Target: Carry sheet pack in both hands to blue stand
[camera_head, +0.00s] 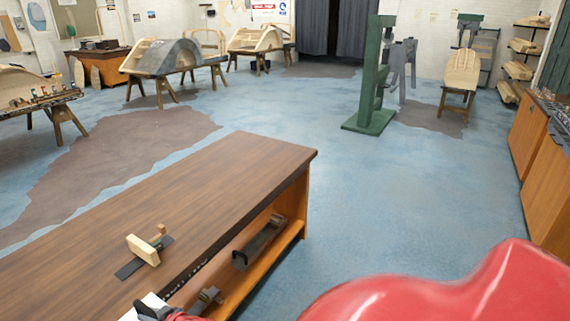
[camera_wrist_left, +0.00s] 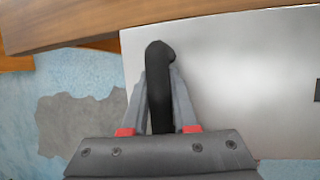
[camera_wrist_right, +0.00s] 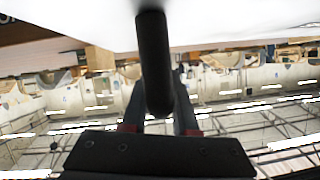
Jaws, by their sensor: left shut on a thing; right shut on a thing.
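The sheet pack (camera_wrist_left: 235,80) is a flat, pale grey-white slab filling the upper right of the left wrist view. My left gripper (camera_wrist_left: 159,85) is shut on a black handle at the pack's edge. In the right wrist view the pale pack (camera_wrist_right: 230,24) spans the top, and my right gripper (camera_wrist_right: 154,88) is shut on another black bar-like handle. The rest of the pack is hidden. No clearly blue stand shows.
A brown wooden bench (camera_head: 190,205) fills the lower left, with a wooden-handled tool (camera_head: 145,249) on top and an open shelf (camera_head: 270,238). A green post stand (camera_head: 372,85) stands farther back. Orange-brown cabinets (camera_head: 530,130) line the right. Open blue floor (camera_head: 410,185) lies between.

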